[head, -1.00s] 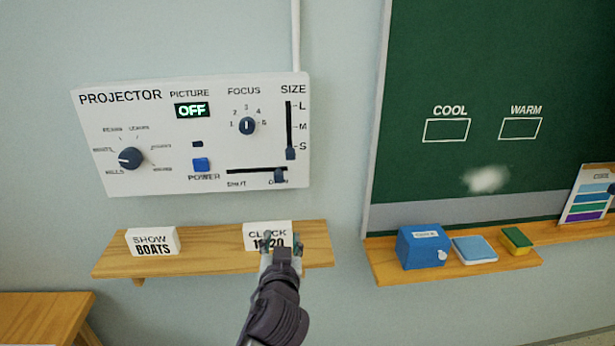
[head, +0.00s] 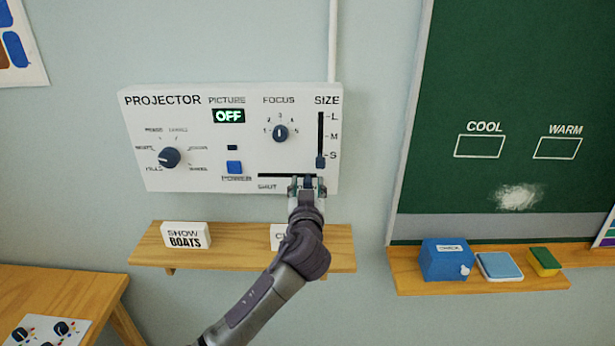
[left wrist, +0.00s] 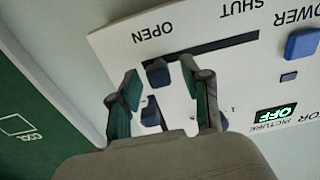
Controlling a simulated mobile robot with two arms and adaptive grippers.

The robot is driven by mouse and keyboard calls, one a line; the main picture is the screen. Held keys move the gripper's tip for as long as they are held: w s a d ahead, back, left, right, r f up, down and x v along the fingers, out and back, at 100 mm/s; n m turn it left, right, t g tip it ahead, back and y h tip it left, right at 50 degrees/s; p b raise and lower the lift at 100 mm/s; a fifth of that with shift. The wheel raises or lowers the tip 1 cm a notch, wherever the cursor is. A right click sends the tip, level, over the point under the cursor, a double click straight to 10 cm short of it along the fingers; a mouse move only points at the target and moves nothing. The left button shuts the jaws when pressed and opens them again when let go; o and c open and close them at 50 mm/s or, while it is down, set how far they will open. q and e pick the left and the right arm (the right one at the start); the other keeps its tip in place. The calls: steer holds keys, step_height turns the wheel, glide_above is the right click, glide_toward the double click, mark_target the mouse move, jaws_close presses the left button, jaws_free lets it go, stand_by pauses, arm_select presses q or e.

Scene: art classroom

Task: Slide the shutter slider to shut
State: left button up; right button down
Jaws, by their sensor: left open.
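The white projector panel (head: 200,105) is on the wall. Its shutter slider has a dark horizontal slot (head: 272,175) and a small dark blue knob (left wrist: 158,72). In the left wrist view, where the panel appears upside down, the knob sits at the OPEN end of the slot, away from SHUT. My left gripper (head: 307,183) is at the panel's lower right edge, in front of the knob. In the left wrist view its fingers (left wrist: 158,70) are open, one on each side of the knob with gaps visible. My right gripper is out of view.
The size slider knob (head: 320,162) is just above right of my gripper. The focus dial (head: 280,133), power button (head: 234,167) and left dial (head: 170,157) share the panel. Below is a wooden shelf (head: 225,255) with a SHOW BOATS block (head: 185,234).

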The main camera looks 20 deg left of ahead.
arm_select(q)
steer(key=shift+w+a, duration=0.2)
steer(key=shift+w, duration=0.45)
jaws_close()
